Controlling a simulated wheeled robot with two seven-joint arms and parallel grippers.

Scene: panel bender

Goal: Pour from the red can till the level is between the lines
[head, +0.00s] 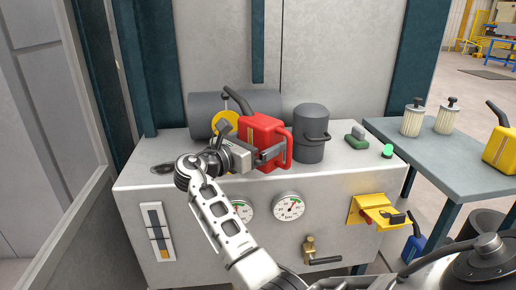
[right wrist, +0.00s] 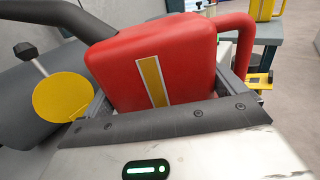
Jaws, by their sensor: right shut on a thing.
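The red can (head: 264,138), with a dark spout pointing up and left, is held roughly upright at the cabinet's top; I cannot tell whether it touches it. My right gripper (head: 268,155) is shut on it. In the right wrist view, the fingers (right wrist: 172,98) flank the red can (right wrist: 150,65), which has a yellow stripe. A yellow disc (head: 226,122) on a stalk stands left of the can, below the spout; it also shows in the wrist view (right wrist: 62,97). The level gauge (head: 157,232) is on the cabinet front; its level against the lines is too small to read. My left gripper is out of view.
A dark lidded canister (head: 311,134) stands close right of the can. A grey cylinder (head: 205,108) lies behind. Two dials (head: 289,207) and a yellow bracket (head: 372,212) are on the front. A side table (head: 450,158) holds a yellow can (head: 501,150).

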